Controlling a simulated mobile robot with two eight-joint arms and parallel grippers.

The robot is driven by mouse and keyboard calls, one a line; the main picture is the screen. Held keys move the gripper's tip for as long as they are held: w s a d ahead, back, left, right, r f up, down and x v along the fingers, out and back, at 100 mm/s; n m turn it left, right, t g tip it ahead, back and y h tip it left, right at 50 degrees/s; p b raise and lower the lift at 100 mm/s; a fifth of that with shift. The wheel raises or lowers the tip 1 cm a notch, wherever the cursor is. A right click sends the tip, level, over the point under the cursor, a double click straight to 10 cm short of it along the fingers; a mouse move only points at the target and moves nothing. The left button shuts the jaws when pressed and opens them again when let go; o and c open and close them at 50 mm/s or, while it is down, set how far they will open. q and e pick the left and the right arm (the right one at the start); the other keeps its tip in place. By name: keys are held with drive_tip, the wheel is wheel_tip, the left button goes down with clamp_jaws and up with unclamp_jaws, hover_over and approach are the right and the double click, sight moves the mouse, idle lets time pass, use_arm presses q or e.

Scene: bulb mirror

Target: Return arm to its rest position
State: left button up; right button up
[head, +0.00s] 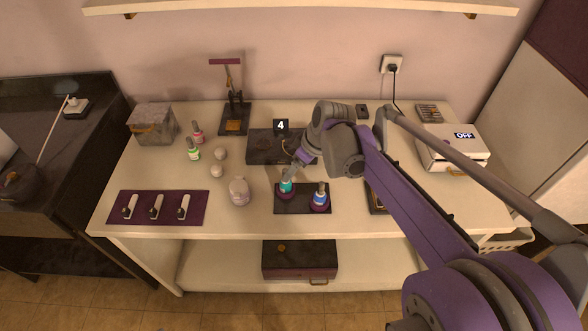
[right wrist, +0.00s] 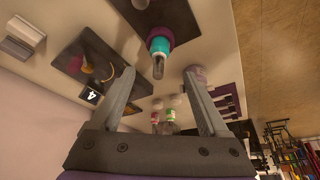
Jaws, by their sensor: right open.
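My right arm comes in from the right in the head view, its right gripper (head: 297,166) low over the table, just behind the teal bottle (head: 286,187). In the right wrist view the right gripper (right wrist: 160,74) is open, with nothing between its fingers. The teal bottle (right wrist: 159,42) shows just beyond the fingertips, apart from them as far as I can tell. My left gripper is not in view.
A dark board marked 4 (head: 262,147) lies behind the gripper. A white box labelled OFF (head: 453,150) stands at the right. Pink (head: 198,135) and green (head: 193,152) bottles, white balls and a pale jar (head: 239,192) stand left. A purple mat (head: 182,207) lies front left.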

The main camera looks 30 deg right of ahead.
idle(0.5)
drive_tip(key=s+a+m+p, duration=0.2)
drive_tip(key=s+a, duration=0.4)
drive_tip(key=s, duration=0.2)
drive_tip(key=s+a+f+m+t+h+p, duration=0.1)
drive_tip(key=s+a+m+p, duration=0.1)
drive_tip(key=s+a, duration=0.3)
drive_tip(key=s, duration=0.4)
drive_tip(key=shift+s+a+h, duration=0.15)
drive_tip(key=shift+a+h, duration=0.15)
drive_tip(key=shift+a, duration=0.1)
clamp_jaws()
idle(1.1)
